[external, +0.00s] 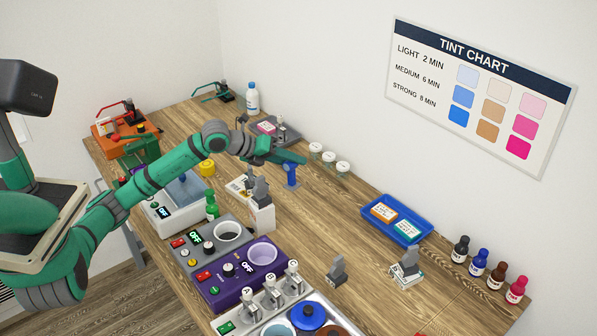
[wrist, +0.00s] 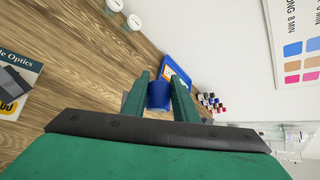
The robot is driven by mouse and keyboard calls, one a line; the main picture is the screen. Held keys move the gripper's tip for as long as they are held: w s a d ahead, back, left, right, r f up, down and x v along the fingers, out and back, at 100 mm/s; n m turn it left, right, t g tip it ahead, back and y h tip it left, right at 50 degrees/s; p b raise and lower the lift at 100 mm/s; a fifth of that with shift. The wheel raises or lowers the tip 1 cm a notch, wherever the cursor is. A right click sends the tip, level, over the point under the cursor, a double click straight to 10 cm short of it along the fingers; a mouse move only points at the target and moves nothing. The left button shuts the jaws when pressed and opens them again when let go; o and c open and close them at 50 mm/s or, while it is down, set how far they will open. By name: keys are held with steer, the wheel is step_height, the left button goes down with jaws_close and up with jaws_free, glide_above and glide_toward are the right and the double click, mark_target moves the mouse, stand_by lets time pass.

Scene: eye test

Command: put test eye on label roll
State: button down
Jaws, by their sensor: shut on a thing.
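My gripper (external: 287,158) is over the middle of the bench, towards the wall side. In the wrist view its two green fingers (wrist: 160,84) are closed on a blue round-ended thing (wrist: 158,97). In the external view this blue thing (external: 291,175) hangs upright below the fingers. I cannot tell whether its lower end touches the bench. I cannot make out for sure which thing is the test eye, nor whether the blue thing is it. No thing is clearly recognisable as a label roll.
White-lidded jars (external: 329,159) stand by the wall. A booklet (external: 239,188) lies left of the gripper. A blue tray (external: 420,237) with cards and several dark bottles (external: 478,264) stand to the right. Small grey devices (external: 338,270) stand in front. Bench between gripper and tray is clear.

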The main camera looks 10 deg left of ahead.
steer(key=w+a+r+n+t+y, duration=0.2)
steer(key=w+a+n+t, duration=0.1)
steer(key=a, duration=1.5)
steer(key=w+a+r+n+t+y, duration=0.2)
steer(key=w+a+n+y, duration=0.1)
steer(key=a, duration=1.4)
steer(key=shift+w+d+f, duration=0.15)
steer(key=shift+w+f, duration=3)
steer(key=shift+w, duration=0.15)
steer(key=shift+w+d+f, duration=0.15)
steer(key=shift+w+f, duration=3)
steer(key=shift+w, duration=0.1)
steer(key=c, duration=1.4)
jaws_free()
steer(key=shift+f, duration=0.1)
